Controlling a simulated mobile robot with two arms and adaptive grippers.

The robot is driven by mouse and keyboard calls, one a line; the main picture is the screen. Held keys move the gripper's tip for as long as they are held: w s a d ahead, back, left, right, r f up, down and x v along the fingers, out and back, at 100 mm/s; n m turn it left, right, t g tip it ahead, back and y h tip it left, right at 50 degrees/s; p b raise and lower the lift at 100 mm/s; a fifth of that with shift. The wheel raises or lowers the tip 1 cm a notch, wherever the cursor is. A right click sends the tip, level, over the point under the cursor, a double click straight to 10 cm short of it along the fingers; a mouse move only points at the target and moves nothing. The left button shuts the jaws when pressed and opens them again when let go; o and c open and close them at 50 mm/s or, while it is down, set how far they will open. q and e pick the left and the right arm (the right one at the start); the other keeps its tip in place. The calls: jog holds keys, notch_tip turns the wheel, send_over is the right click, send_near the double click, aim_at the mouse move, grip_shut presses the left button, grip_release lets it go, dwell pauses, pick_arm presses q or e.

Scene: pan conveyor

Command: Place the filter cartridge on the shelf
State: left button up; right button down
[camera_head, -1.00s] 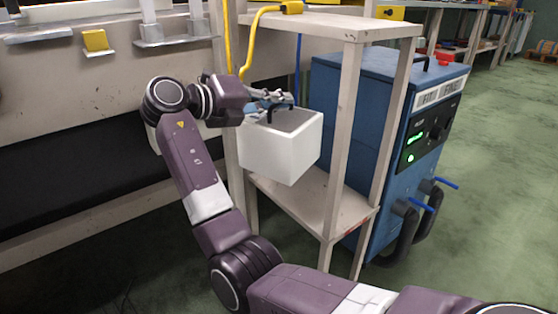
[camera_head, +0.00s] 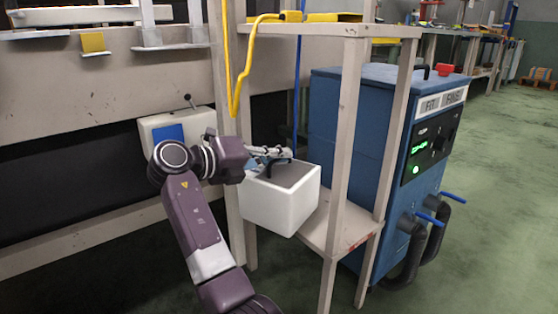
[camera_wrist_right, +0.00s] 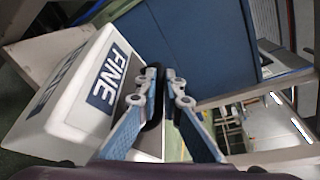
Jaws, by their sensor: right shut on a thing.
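The filter cartridge is a white box (camera_head: 278,212) with a grey top and a dark handle, inside the beige stand between its legs. My right gripper (camera_head: 276,154) is shut on the handle. In the right wrist view, the fingers (camera_wrist_right: 160,75) close around the dark handle, and the cartridge's white side (camera_wrist_right: 68,104) carries a dark blue "FINE" label. The stand's lower shelf (camera_head: 345,222) shows to the right of the cartridge, which hides the rest. I cannot tell whether the cartridge touches it. My left gripper is not in view.
The stand's upper board (camera_head: 300,29) is above the cartridge, with a yellow cable (camera_head: 232,80) hanging at its left. A front leg (camera_head: 343,130) stands close to the cartridge's right. A blue machine (camera_head: 365,130) stands right of the stand. A white-and-blue unit (camera_head: 165,130) is behind my arm.

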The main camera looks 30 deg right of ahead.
aim_at(253, 179)
jog(key=c, duration=2.1)
grip_release()
jog(key=shift+a, duration=0.15)
jog(key=v, duration=0.7)
jog(key=shift+a+r+b, duration=0.1)
jog(key=shift+a+b, duration=0.05)
jog(key=shift+b, duration=0.25)
